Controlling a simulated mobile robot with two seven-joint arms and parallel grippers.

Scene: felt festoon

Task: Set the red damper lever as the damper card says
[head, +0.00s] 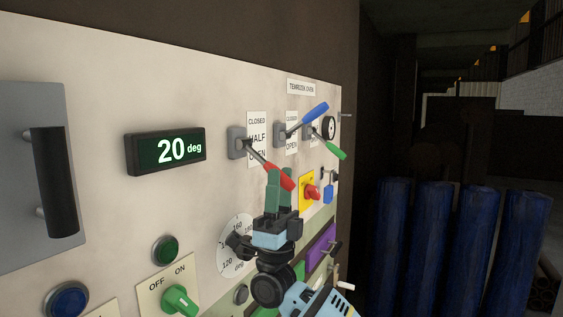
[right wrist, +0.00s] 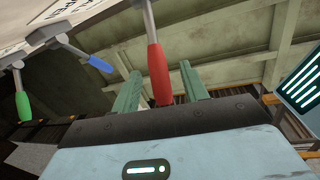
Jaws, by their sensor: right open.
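The red damper lever (head: 277,175) is on the oven panel, its grey pivot left of a label (head: 257,122) reading CLOSED, HALF, OPEN. Its arm slants down to the right, past the OPEN end of the label. My right gripper (head: 280,181) is at the red handle, with green fingers pointing up. In the right wrist view the red handle (right wrist: 158,75) stands between the two open fingers of the gripper (right wrist: 160,85), with gaps on both sides. I cannot make out a damper card. My left gripper is not in view.
A blue-handled lever (head: 314,113) and a green-handled lever (head: 333,150) stick out just right of the red one. A display (head: 166,150) reads 20 deg. A dial (head: 236,246), a yellow-backed red knob (head: 311,192) and a green OFF/ON knob (head: 178,300) sit lower. Blue cylinders (head: 432,240) stand right.

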